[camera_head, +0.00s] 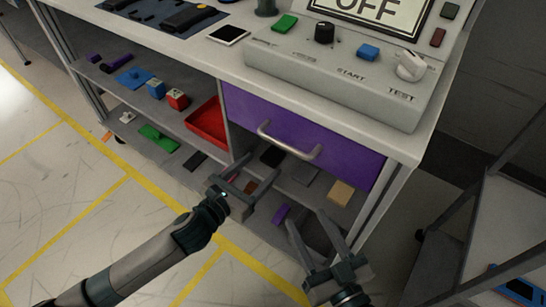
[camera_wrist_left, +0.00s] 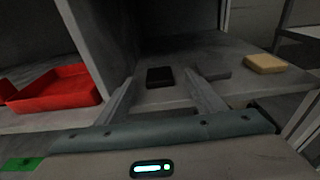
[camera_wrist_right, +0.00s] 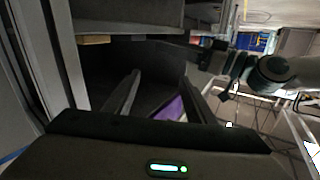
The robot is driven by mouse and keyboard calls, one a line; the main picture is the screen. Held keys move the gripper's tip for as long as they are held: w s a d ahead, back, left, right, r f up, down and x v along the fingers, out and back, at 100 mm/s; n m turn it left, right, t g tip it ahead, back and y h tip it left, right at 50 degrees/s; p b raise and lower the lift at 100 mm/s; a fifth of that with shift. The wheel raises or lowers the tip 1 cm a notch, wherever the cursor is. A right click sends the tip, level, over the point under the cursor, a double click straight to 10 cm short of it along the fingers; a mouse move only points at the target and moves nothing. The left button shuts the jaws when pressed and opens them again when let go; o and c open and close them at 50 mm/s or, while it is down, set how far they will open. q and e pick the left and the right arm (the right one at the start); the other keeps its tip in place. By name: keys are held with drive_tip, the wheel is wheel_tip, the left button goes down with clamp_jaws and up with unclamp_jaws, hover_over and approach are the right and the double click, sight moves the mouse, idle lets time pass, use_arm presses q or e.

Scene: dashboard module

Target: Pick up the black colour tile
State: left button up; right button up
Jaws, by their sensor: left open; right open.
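The black tile (camera_head: 272,156) lies on the shelf under the purple drawer. In the left wrist view the black tile (camera_wrist_left: 160,77) lies flat, ahead of and between the two fingertips. My left gripper (camera_head: 263,166) is open and empty at the shelf's front, pointing in toward the tile. I cannot tell whether a finger touches it. My right gripper (camera_head: 306,218) is open and empty, lower and to the right, beside the lower level of the bench. In the right wrist view a purple piece (camera_wrist_right: 172,108) shows between its fingers.
A grey tile (camera_head: 305,173) and a tan block (camera_head: 341,193) lie right of the black tile. A red tray (camera_wrist_left: 62,88) stands left of the divider. The purple drawer (camera_head: 345,153) with its handle (camera_head: 290,143) hangs above the shelf. Uprights bound the opening.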

sight(272, 156)
use_arm(q)
drive_tip(key=shift+w+d, duration=0.1)
drive_tip(key=shift+w, duration=0.05)
use_arm(e)
drive_tip(key=shift+r, duration=0.1)
use_arm(q)
drive_tip(key=shift+w+d+f+b, duration=0.35)
drive_tip(key=shift+w+d, duration=0.05)
drive_tip(key=shift+w, duration=0.25)
drive_tip(key=shift+b+x, duration=0.35)
drive_tip(key=shift+x, duration=1.35)
drive_tip(key=shift+a+f, duration=0.1)
use_arm(e)
drive_tip(key=r+t, duration=0.2)
drive_tip(key=r, duration=0.1)
drive_tip(key=s+r+t+y, duration=0.1)
drive_tip(key=r, duration=0.1)
drive_tip(key=shift+a, duration=0.35)
use_arm(q)
drive_tip(key=c, duration=1.1)
